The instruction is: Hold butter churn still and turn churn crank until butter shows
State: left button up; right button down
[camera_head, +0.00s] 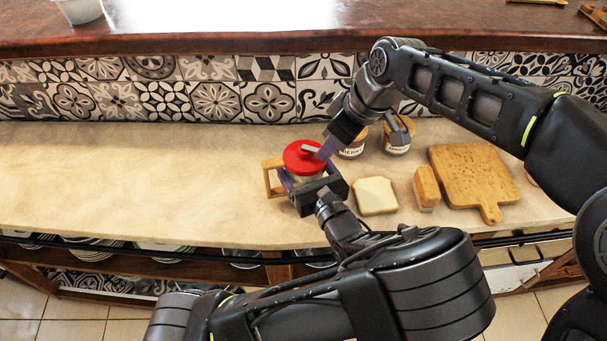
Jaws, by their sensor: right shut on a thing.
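The butter churn (302,158) stands on the counter, with a red lid and a wooden handle (268,178) on its left side. A pale crank (310,149) lies across the lid. My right gripper (325,149) comes down from above right and is shut on the crank's outer end. My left gripper (303,183) is low at the churn's near side, its fingers by the body. The churn hides part of it, so I cannot tell whether it grips. The churn's lower body is mostly hidden, and I cannot make out butter inside.
Right of the churn are a bread slice (375,195), a small bread block (427,187) and a wooden board (472,176). Two labelled jars (397,140) stand behind, near the tiled wall (190,95). The counter's left side (130,180) is clear.

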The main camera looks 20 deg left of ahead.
aim_at(315, 165)
dwell(0.3)
jog(key=shift+s+m+t, duration=0.5)
jog(key=shift+m, duration=0.7)
jog(key=shift+s+a+m+t+h, duration=0.15)
jog(key=shift+s+m+t+h, duration=0.25)
jog(key=shift+m, duration=0.6)
jog(key=shift+s+a+m+t, duration=0.2)
jog(key=shift+s+m+t, duration=0.15)
jog(key=shift+m, duration=0.65)
jog(key=shift+s, duration=0.1)
jog(key=shift+s+a+m+h, duration=0.3)
jog(key=shift+m+h, duration=0.2)
jog(key=shift+m, duration=0.5)
jog(key=shift+d, duration=0.1)
